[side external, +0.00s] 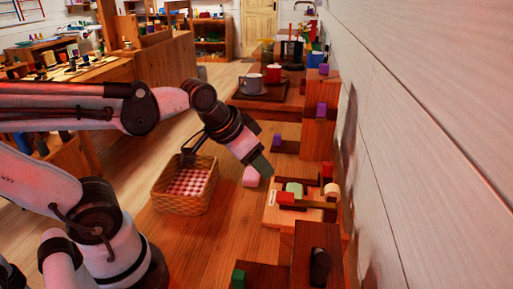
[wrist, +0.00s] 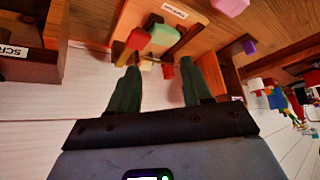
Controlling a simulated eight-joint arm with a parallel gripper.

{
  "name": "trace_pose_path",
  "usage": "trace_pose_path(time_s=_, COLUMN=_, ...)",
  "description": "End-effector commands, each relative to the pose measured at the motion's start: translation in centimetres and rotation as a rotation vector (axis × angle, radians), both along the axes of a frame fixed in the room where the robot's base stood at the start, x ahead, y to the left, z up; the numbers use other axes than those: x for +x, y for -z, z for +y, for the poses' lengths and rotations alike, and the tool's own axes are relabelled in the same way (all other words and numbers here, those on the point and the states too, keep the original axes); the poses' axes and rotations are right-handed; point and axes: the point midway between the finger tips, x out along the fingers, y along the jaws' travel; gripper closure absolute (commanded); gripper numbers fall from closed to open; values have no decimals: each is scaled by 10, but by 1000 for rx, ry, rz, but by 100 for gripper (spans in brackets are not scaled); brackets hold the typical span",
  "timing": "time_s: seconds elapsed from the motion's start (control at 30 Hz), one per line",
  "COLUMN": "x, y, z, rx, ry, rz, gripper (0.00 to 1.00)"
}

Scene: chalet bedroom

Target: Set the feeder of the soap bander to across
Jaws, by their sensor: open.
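The soap bander (side external: 272,213) is a light wooden board with a small white label, on the bench by the wall. A pale green block (side external: 294,188) sits on it; it also shows in the wrist view (wrist: 163,34). A cream roll (side external: 332,190) stands at the wall side. I cannot tell which part is the feeder or its setting. My gripper (side external: 261,166) is open and empty, above and short of the board. In the wrist view its green fingers (wrist: 167,68) point toward the bander, apart from it.
A pink block (side external: 250,177) lies just beyond the bander, close below my gripper. A wicker basket (side external: 186,187) with checked cloth stands left. Dark wooden fixtures (side external: 316,240) stand in front, and others with purple blocks (side external: 277,140) behind. The white wall (side external: 420,150) bounds the right.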

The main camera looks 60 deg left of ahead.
Motion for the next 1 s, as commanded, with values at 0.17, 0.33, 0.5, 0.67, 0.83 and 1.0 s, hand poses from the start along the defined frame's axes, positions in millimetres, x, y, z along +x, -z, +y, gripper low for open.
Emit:
trace_pose_path(time_s=0.17, x=37, y=-23, z=2, rx=32, ry=121, rz=63, gripper=51)
trace_pose_path(time_s=0.33, x=76, y=-35, z=4, rx=53, ry=255, rz=115, gripper=51)
trace_pose_path(time_s=0.5, x=116, y=-38, z=9, rx=63, ry=398, rz=155, gripper=51)
trace_pose_path(time_s=0.67, x=152, y=-32, z=14, rx=65, ry=536, rz=178, gripper=51)
trace_pose_path(time_s=0.83, x=180, y=-23, z=20, rx=64, ry=655, rz=188, gripper=51)
trace_pose_path(time_s=1.0, x=192, y=-17, z=23, rx=62, ry=714, rz=187, gripper=51)
